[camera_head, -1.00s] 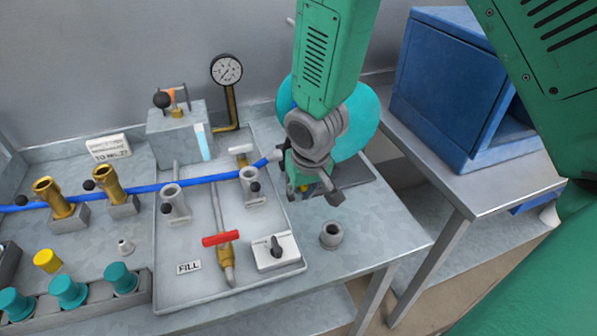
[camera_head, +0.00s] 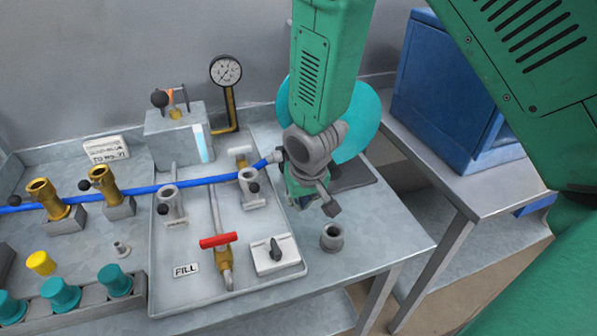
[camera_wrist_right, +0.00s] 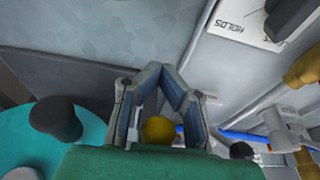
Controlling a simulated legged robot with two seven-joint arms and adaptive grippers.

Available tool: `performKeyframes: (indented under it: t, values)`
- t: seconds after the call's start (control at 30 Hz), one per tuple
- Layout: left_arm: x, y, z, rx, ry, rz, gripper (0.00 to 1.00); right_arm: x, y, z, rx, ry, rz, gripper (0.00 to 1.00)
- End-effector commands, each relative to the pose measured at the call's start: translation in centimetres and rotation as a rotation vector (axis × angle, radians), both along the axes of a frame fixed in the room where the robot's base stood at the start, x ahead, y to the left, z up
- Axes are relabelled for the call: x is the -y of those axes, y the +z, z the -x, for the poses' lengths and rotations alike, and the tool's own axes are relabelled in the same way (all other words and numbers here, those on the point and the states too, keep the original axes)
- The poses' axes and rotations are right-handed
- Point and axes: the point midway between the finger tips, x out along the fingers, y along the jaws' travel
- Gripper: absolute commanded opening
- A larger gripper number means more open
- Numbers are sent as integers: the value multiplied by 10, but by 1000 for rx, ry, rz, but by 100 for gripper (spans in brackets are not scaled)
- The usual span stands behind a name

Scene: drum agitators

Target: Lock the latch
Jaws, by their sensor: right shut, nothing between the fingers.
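I cannot tell for sure which part is the latch. A blue hose (camera_head: 143,190) runs across the bench to a grey end close to my right gripper. Grey fittings with black ball knobs stand on the panel, one at left (camera_head: 172,205) and one at right (camera_head: 251,188). My right gripper (camera_head: 303,188) is low over the bench, right of the panel, partly hidden by its own wrist. In the right wrist view its fingers (camera_wrist_right: 160,72) meet at the tips, with a yellow round thing (camera_wrist_right: 158,130) visible behind them. My left gripper is out of view.
A teal disc (camera_head: 357,125) is behind my right arm. A red handle (camera_head: 218,240), a switch box (camera_head: 277,255) and a loose grey ring (camera_head: 331,237) are near the front. A blue box (camera_head: 440,100) stands on the right table. Brass fittings (camera_head: 45,197) are at left.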

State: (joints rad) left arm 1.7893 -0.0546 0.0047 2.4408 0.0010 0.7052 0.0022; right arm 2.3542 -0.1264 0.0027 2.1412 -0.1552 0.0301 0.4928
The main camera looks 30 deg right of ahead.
Motion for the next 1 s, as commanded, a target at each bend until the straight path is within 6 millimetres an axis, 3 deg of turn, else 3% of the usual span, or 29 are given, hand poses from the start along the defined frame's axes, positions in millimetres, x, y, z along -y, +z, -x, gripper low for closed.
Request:
performKeyframes:
  t: [0.37,1.0]
  values:
    - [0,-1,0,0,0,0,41,0,-3,-1,0,-1,0,0]
    - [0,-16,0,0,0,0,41,3,-35,-12,2,-1,0,0]
